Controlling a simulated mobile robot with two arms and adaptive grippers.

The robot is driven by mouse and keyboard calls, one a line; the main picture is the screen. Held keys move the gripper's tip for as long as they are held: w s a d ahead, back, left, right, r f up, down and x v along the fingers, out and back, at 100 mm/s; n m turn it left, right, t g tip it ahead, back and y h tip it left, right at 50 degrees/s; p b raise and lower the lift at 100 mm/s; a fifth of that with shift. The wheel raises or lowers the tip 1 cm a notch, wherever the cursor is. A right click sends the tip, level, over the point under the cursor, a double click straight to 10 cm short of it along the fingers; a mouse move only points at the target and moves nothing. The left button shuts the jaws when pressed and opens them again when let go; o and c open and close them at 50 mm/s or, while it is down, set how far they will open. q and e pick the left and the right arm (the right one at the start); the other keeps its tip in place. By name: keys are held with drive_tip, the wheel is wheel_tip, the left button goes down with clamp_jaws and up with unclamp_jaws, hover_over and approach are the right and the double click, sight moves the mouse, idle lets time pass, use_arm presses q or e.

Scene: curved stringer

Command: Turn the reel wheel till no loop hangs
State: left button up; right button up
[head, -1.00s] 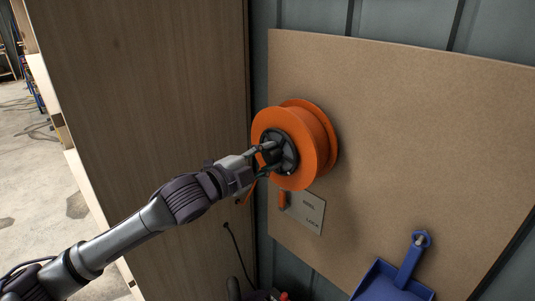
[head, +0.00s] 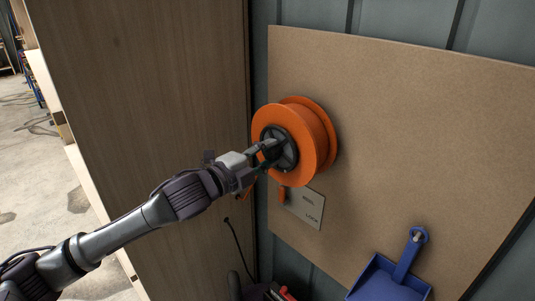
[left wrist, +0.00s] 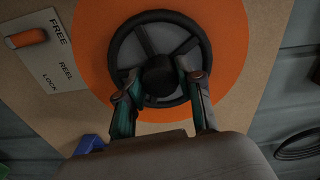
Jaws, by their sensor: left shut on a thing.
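The orange reel (head: 318,135) is mounted on a brown board; its orange face also shows in the left wrist view (left wrist: 228,45). Its black spoked wheel (head: 290,151) faces me, seen front-on in the left wrist view (left wrist: 128,47). My left gripper (head: 270,151) is shut on the wheel's middle, with its two fingers on either side of the black hub (left wrist: 158,74). A short orange strand (head: 249,189) shows below the gripper, partly hidden by it; I cannot tell how far it hangs. My right gripper is not in view.
A plate marked FREE, REEL and LOCK (left wrist: 58,62) sits by the reel, its orange lever (left wrist: 25,38) beside FREE. A blue dustpan (head: 385,281) is lower right. A wooden panel (head: 150,80) stands close on the left. A black cable (head: 236,246) hangs below.

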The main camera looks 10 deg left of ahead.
use_arm(q)
drive_tip(key=o, duration=1.2)
drive_tip(key=shift+c, duration=0.2)
drive_tip(key=shift+s, duration=0.1)
drive_tip(key=v, duration=1.1)
drive_tip(key=shift+s+a, duration=0.2)
drive_tip(key=shift+s, duration=0.1)
